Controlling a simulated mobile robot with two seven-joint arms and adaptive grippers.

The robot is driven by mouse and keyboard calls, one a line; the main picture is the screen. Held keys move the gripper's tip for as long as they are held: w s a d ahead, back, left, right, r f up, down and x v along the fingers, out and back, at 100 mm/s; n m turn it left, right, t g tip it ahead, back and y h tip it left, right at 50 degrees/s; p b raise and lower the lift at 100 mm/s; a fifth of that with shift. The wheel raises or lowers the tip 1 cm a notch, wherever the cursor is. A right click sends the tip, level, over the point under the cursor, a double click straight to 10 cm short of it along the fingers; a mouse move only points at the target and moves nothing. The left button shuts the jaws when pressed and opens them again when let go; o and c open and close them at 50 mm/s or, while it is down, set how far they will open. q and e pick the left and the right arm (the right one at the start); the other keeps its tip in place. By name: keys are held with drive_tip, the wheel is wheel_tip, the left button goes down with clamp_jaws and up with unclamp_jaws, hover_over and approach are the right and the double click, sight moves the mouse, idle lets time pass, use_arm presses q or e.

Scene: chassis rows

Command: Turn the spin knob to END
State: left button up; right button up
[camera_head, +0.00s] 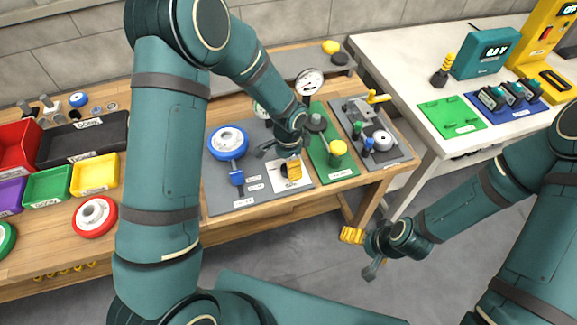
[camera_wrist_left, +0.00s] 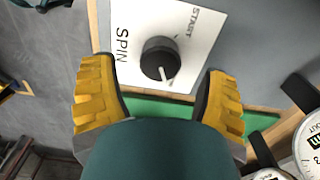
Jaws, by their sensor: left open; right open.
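The spin knob (camera_wrist_left: 160,60) is a round black knob with a white pointer line. It sits on a white plate (camera_wrist_left: 135,20) labelled SPIN and START; no END label is visible. In the left wrist view the pointer aims down and slightly right, away from START at the upper right. My left gripper (camera_wrist_left: 158,85) is open, its yellow fingers spread on either side of the knob in the picture, with visible gaps. In the head view the left gripper (camera_head: 281,162) hangs over the white plate (camera_head: 302,184) and partly hides the knob. My right gripper (camera_head: 363,252) is open and empty, off the bench's front edge.
A blue-rimmed wheel (camera_head: 228,140) stands left of the plate on the grey panel. Gauges (camera_head: 310,82) stand behind. Coloured bins (camera_head: 95,174) are at the left.

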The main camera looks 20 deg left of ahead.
use_arm(q)
wheel_tip(320, 180, up, 10)
drive_tip(key=shift+f, duration=0.2)
drive_tip(key=shift+s+f, duration=0.1)
use_arm(e)
drive_tip(key=shift+s, duration=0.15)
idle(0.3)
